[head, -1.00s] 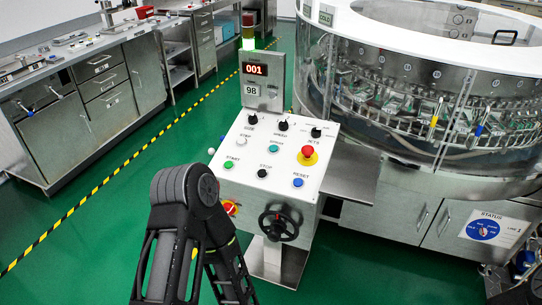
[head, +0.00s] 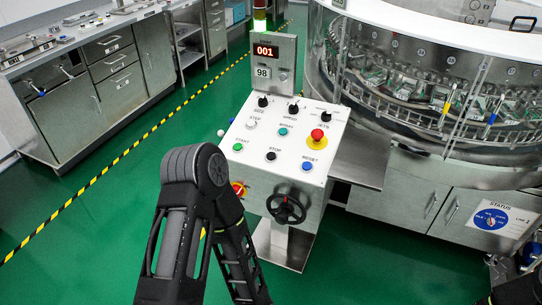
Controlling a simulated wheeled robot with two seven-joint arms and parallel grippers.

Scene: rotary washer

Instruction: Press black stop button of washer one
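The white control panel (head: 262,178) stands in the middle of the head view. Its black stop button (head: 271,156) is on the lower row, between the green start button (head: 239,147) and the blue reset button (head: 307,166). The washer (head: 405,75), a large round glass and steel machine, stands behind it to the right. My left arm shows in front of the panel at lower left, bent at an elbow, and its gripper is out of sight. A dark part of my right arm shows at the lower right corner; its gripper is not visible.
A red emergency knob (head: 317,135) on a yellow base sits above the reset button. A black handwheel (head: 286,207) sticks out of the panel's front. A steel shelf (head: 357,157) adjoins the panel's right side. Green floor is free to the left, with steel cabinets (head: 110,75) beyond.

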